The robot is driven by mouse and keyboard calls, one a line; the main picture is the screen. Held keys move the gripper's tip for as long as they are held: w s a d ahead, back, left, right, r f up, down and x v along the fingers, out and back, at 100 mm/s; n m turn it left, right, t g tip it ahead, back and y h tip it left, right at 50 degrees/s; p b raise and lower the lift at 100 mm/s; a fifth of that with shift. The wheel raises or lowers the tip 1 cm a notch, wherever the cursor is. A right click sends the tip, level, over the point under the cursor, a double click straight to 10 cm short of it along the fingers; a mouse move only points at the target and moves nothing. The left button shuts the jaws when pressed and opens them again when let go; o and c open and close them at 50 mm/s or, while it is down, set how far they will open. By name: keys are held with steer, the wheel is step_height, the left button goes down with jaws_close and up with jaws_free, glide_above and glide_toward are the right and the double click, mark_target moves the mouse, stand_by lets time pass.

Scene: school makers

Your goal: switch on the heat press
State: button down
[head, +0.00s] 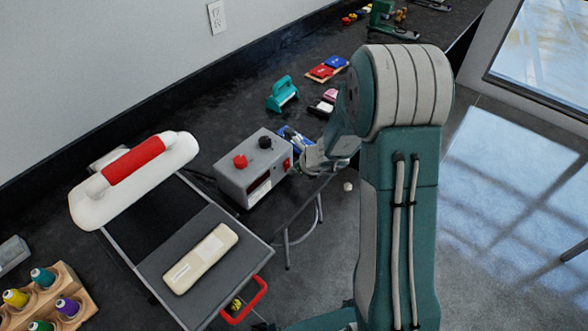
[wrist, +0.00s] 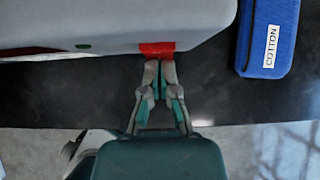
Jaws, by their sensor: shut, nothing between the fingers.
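The heat press has a white upper plate (head: 130,185) with a red handle, raised at the left. Its grey lower plate (head: 190,262) is pulled out with a cream block (head: 200,258) on it. Beside it is a grey control box (head: 243,178) with a red knob (head: 240,161), a black knob (head: 265,142) and a red switch (head: 287,164) on its right side. The red switch also shows in the wrist view (wrist: 156,48). My gripper (wrist: 160,64) is shut and empty, its fingertips at the switch; I cannot tell whether they touch it.
A blue case labelled COTTON (wrist: 268,40) lies close to the right of my gripper in the wrist view. A teal tool (head: 282,94) and small coloured items stand farther along the dark bench. A wooden rack of thread spools (head: 65,280) is at the lower left.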

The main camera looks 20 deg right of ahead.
steer(key=shift+w+a+f, duration=0.15)
steer(key=shift+w+f, duration=0.1)
steer(key=shift+r, duration=0.15)
